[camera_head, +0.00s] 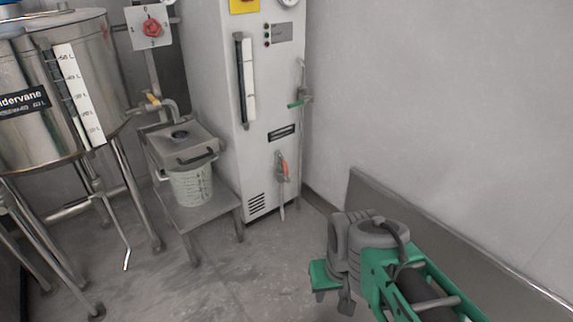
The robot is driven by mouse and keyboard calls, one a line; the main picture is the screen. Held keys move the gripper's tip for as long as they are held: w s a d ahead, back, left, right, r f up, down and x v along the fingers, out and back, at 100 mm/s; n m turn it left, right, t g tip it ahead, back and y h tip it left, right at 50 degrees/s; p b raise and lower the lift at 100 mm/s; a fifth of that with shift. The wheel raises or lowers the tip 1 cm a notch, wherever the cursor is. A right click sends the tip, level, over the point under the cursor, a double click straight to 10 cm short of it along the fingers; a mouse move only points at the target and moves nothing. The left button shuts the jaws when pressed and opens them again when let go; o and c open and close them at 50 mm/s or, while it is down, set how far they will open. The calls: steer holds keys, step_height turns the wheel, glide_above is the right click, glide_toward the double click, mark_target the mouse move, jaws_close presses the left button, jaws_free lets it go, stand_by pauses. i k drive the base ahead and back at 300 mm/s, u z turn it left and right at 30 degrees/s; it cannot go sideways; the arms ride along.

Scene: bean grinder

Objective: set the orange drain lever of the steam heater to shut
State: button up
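The steam heater appears to be the tall white cabinet (222,100) standing against the wall at the middle of the head view. The orange drain lever (284,170) is low on its front, at the right. The lever looks close to upright, along a thin vertical pipe that runs down to the floor; its exact angle is too small to tell. My grey and green arm is at the lower right, with its end, my gripper (332,282), apart from the lever and nearer to me.
A green-handled valve (299,104) is on the cabinet's right side. To the left, a low metal stand (214,211) bears a measuring bucket (190,186), near a steel tank (70,90) on legs. The floor (240,275) before the cabinet is clear. A wall is at the right.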

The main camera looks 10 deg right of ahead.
mark_target(288, 180)
steer(key=u, duration=0.5)
steer(key=k, duration=0.65)
steer(key=i, duration=0.5)
steer(key=z, duration=0.75)
steer(key=i, duration=0.75)
steer(key=u, duration=0.95)
steer(key=i, duration=1)
steer(key=u, duration=0.25)
